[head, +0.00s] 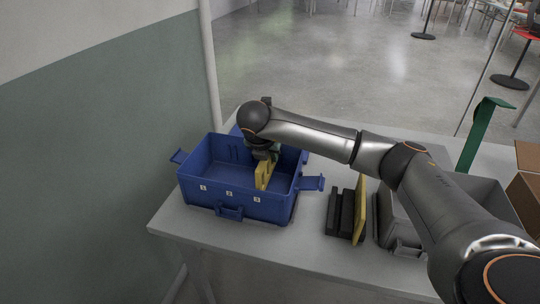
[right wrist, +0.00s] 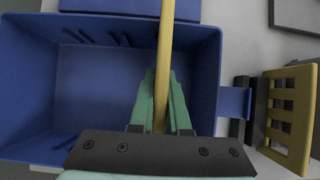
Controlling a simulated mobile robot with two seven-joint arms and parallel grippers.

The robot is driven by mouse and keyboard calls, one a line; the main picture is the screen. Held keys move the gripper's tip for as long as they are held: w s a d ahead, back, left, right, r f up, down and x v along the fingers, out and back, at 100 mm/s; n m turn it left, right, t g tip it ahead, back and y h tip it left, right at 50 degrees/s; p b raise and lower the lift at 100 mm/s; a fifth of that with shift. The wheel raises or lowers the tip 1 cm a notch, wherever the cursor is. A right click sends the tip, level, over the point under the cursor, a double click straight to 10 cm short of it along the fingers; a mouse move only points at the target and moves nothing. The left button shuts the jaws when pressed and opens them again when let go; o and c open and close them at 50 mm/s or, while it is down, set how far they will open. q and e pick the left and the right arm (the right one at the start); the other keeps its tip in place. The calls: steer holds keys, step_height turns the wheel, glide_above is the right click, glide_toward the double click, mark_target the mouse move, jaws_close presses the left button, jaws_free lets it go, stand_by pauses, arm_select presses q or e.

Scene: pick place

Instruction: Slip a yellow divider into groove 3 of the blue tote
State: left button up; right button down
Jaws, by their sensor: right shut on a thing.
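The blue tote (head: 240,208) stands on the table, open at the top, with three small white labels on its front wall; their digits are too small to read surely. My right gripper (head: 270,158) is over the right part of the tote, shut on a yellow divider (head: 263,175). In the right wrist view, the divider (right wrist: 165,45) stands on edge between the green fingers (right wrist: 162,85). It overlaps the tote's interior, right of the wall grooves (right wrist: 120,39) that show. Its lower edge is hidden, so I cannot tell whether it sits in a groove. My left gripper is not in view.
A second yellow divider (head: 360,210) stands in a black rack (head: 340,213) right of the tote. A grey bin (head: 397,232), a green upright piece (head: 480,130) and a brown box (head: 525,190) are further right. A wall is at left.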

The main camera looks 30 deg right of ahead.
mark_target(271, 165)
steer(key=shift+f+b, duration=0.5)
steer(key=shift+f, duration=0.15)
steer(key=shift+f+b, duration=0.3)
steer(key=shift+f, duration=0.05)
steer(key=shift+f+b, duration=0.4)
steer(key=shift+f, duration=0.1)
steer(key=c, duration=0.8)
jaws_free()
steer(key=shift+c, duration=1.4)
steer(key=shift+r, duration=0.1)
